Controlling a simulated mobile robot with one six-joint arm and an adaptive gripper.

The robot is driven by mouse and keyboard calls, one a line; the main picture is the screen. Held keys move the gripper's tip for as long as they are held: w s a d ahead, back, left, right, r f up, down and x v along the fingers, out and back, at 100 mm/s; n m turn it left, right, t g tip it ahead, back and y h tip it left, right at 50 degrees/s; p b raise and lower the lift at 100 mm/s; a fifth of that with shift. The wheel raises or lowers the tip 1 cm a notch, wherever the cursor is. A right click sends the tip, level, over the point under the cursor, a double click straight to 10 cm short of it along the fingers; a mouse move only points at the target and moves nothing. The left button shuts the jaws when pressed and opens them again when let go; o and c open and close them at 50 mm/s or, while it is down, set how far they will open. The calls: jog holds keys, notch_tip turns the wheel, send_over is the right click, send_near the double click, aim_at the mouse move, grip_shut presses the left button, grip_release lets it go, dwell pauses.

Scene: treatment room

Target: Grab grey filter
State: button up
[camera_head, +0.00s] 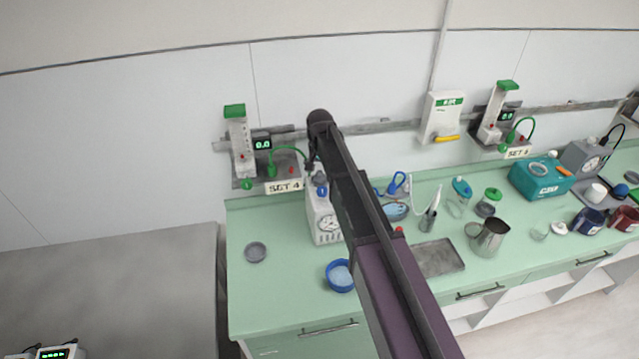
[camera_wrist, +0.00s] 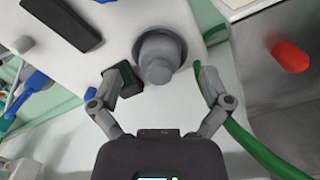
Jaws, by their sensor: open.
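A grey, rounded cylindrical piece (camera_wrist: 158,57), which looks like the grey filter, stands on the white machine (camera_wrist: 110,22) in the wrist view. My gripper (camera_wrist: 166,80) is open, with one finger on each side of the grey piece and no visible grip on it. A small dark block (camera_wrist: 128,78) sits by the left finger. In the head view the white machine (camera_head: 322,222) stands on the green counter below the SET 4 label, and my arm hides part of its top and my gripper.
A green hose (camera_wrist: 255,150) runs close to the right finger. A red knob (camera_wrist: 290,56) is to the right. On the counter (camera_head: 290,290) are a grey round dish (camera_head: 255,252), a blue-rimmed bowl (camera_head: 340,276), a metal tray (camera_head: 438,258) and a metal jug (camera_head: 489,238).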

jog(key=shift+f+b, duration=0.35)
jog(key=shift+f, duration=0.25)
jog(key=c, duration=1)
